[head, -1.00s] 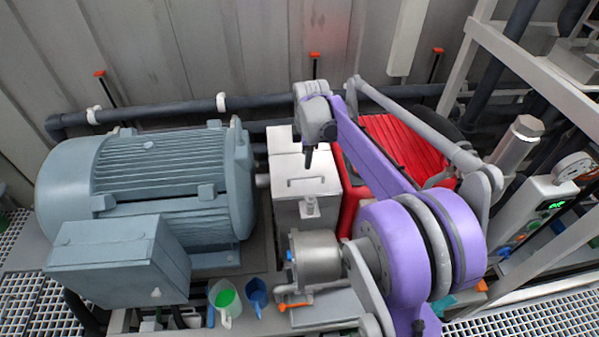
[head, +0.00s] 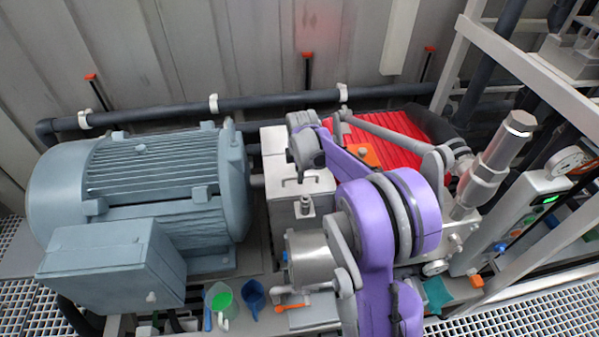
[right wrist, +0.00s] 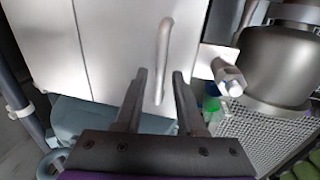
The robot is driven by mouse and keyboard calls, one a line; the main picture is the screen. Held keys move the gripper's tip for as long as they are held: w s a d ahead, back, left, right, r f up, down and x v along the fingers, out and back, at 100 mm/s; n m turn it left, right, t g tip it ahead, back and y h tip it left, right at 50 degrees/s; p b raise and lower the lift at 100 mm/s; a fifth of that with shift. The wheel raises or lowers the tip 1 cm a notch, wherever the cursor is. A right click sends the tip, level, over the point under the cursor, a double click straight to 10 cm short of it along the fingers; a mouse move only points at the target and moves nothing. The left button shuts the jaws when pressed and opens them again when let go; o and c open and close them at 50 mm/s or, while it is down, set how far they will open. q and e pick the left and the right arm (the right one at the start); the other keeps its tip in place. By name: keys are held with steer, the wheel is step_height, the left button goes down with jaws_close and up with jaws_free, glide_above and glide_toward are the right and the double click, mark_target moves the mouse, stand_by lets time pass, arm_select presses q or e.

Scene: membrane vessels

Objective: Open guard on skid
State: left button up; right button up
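The guard (head: 315,185) is a pale grey box cover between the motor and the red pump. Its bar handle (head: 296,182) is on the top, and a latch-like bolt fitting (head: 305,206) sits at its front. In the right wrist view the guard (right wrist: 115,40) fills the upper left, with the handle (right wrist: 165,45) running lengthwise. My right gripper (head: 304,172) is over the guard near the handle. In the right wrist view its fingers (right wrist: 160,75) are apart, with the handle's lower end showing between them. Whether the fingers reach around it, I cannot tell. My left gripper is not in view.
A blue-grey motor (head: 165,185) stands left of the guard, and a red ribbed pump cover (head: 385,145) right. A green-filled jug (head: 221,300) and a blue cup (head: 254,297) stand at the front. A metal frame (head: 530,70) and gauge panel (head: 535,215) are at the right.

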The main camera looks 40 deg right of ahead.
jaws_close()
stand_by(1.2)
